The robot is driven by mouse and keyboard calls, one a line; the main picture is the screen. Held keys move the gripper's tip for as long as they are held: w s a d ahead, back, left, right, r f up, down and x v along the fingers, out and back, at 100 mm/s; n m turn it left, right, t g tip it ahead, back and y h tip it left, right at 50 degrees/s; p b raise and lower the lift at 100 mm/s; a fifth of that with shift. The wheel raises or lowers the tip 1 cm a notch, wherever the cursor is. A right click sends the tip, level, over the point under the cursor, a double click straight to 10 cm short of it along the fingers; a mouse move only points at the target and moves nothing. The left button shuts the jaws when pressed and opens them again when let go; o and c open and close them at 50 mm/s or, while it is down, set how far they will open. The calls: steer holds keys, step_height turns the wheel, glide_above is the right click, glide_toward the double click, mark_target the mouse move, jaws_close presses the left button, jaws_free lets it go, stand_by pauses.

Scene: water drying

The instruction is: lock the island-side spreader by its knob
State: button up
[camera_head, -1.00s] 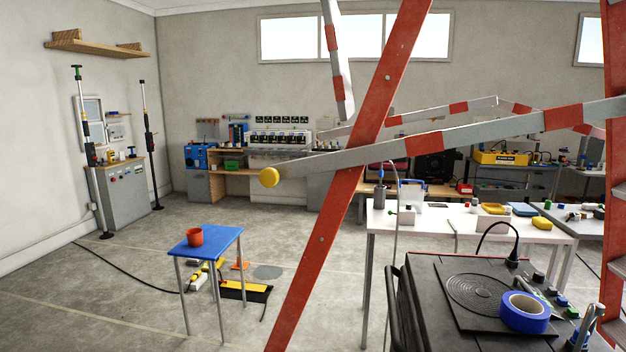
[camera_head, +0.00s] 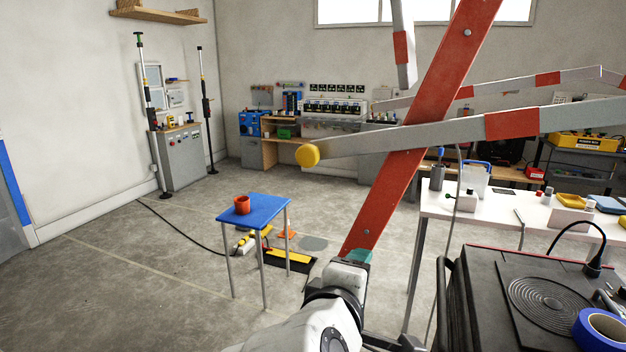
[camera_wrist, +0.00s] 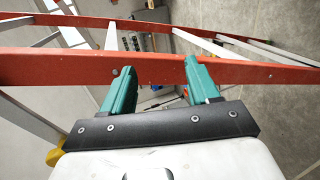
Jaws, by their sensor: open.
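A red ladder rail (camera_head: 425,130) slants across the head view. A grey-and-red spreader bar (camera_head: 430,133) crosses it, with a round yellow knob (camera_head: 307,155) at its left end. A second striped bar (camera_head: 520,85) runs behind. I cannot tell which is the island-side one. My gripper (camera_head: 357,257) is beside the lower rail, below and right of the knob. In the wrist view its two teal fingers (camera_wrist: 158,72) are apart and empty, with the red rail (camera_wrist: 60,66) crossing at their tips; contact is unclear. A yellow part (camera_wrist: 55,152) shows at lower left there.
A blue stool (camera_head: 262,209) with a red cup (camera_head: 242,204) stands left of my arm. A black unit (camera_head: 480,290) with blue tape (camera_head: 602,330) and a white table (camera_head: 480,208) are at right.

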mark_target(306, 159)
steer(key=s+a+r+n+t+h, duration=0.1)
steer(key=a+r+n+t, duration=0.1)
steer(key=a+r, duration=0.5)
steer(key=s+a+r+n+t, duration=0.1)
steer(key=a+r, duration=0.3)
steer(key=r, duration=0.6)
steer(key=p+x, duration=0.1)
steer(key=x, duration=0.9)
steer(key=shift+w+d+r+p, duration=0.2)
steer(key=shift+d+r+p, duration=0.05)
steer(key=shift+d+p, duration=0.05)
jaws_close()
